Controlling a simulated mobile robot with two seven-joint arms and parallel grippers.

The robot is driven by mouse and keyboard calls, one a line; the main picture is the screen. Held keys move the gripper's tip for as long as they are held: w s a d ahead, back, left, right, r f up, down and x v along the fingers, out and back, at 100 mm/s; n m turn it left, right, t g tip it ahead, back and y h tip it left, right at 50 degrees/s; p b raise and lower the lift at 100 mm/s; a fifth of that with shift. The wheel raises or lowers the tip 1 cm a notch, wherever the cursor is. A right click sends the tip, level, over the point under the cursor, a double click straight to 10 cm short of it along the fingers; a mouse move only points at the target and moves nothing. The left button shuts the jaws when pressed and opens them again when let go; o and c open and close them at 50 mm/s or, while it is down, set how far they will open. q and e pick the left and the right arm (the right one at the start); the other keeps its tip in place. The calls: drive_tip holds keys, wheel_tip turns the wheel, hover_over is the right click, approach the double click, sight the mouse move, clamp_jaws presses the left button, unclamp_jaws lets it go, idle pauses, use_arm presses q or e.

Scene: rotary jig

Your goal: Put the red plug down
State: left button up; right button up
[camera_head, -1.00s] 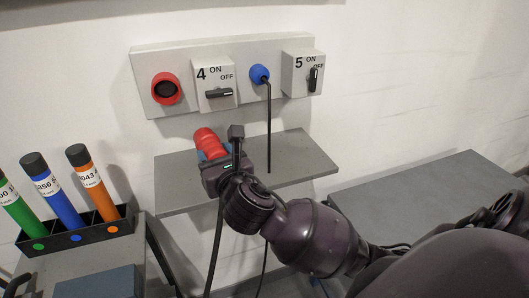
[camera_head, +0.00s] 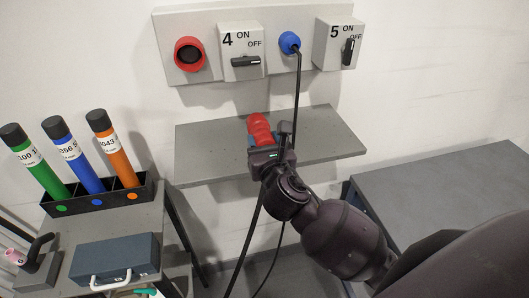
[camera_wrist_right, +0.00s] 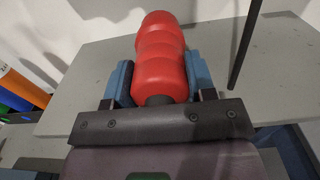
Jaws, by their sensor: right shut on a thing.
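The red plug (camera_head: 260,130) is at the grey wall shelf (camera_head: 210,158). My right gripper (camera_head: 266,146) is shut on it, and in the right wrist view the blue finger pads of the gripper (camera_wrist_right: 160,82) sit on both sides of the red plug (camera_wrist_right: 161,50). The plug points away from the gripper. Whether its underside touches the shelf I cannot tell. A black cable hangs down from near the gripper. The red socket (camera_head: 190,54) on the wall panel is empty. My left gripper is not in view.
A blue plug (camera_head: 289,42) sits in the panel, its black cable hanging in front of the shelf. Switches 4 (camera_head: 245,61) and 5 (camera_head: 348,52) flank it. A rack (camera_head: 100,198) with coloured tubes and a blue case (camera_head: 115,258) stand at left. The right of the shelf is clear.

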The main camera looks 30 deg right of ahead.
drive_tip(key=shift+f, duration=1.55)
drive_tip(key=shift+f, duration=0.1)
drive_tip(key=o, duration=1.1)
drive_tip(key=shift+f, duration=0.1)
